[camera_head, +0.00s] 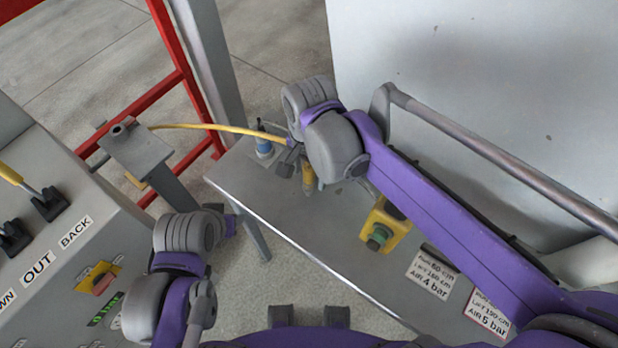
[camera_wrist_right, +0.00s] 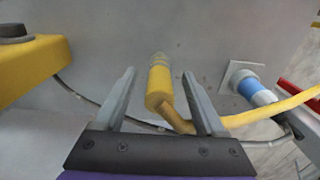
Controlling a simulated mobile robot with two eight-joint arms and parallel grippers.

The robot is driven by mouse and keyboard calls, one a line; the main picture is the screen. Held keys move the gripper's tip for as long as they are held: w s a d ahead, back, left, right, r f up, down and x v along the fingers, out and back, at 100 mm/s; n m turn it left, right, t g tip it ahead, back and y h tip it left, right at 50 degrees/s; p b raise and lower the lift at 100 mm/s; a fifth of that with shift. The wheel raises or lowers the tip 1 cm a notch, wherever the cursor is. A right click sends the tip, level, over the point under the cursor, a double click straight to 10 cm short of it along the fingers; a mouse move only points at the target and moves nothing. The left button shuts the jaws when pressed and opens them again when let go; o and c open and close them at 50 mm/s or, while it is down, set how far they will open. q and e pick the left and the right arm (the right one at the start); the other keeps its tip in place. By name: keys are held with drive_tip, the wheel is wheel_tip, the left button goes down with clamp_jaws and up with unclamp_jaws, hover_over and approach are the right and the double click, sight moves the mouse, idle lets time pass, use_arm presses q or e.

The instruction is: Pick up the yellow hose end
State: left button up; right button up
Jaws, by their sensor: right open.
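The yellow hose end (camera_head: 309,180) stands on the grey metal table beside my right gripper (camera_head: 296,162), partly hidden by that arm. In the right wrist view the hose end (camera_wrist_right: 160,84) is a yellow cylinder with a paler tip. It lies between the two spread fingers of my right gripper (camera_wrist_right: 159,74), with a visible gap on each side. The yellow hose (camera_head: 215,128) bends away from it to the left. My left gripper (camera_head: 230,222) is at the lower left, away from the hose; its fingers are not clear.
A blue and white fitting (camera_head: 264,146) stands close to the hose end. A yellow box with a green button (camera_head: 382,226) sits on the table (camera_head: 290,222). A grey rail (camera_head: 500,163) runs along the right. A control panel (camera_head: 50,270) is at left.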

sight(310, 181)
wheel_tip(310, 181, down, 3)
drive_tip(key=shift+f, duration=0.15)
clamp_jaws()
idle(0.4)
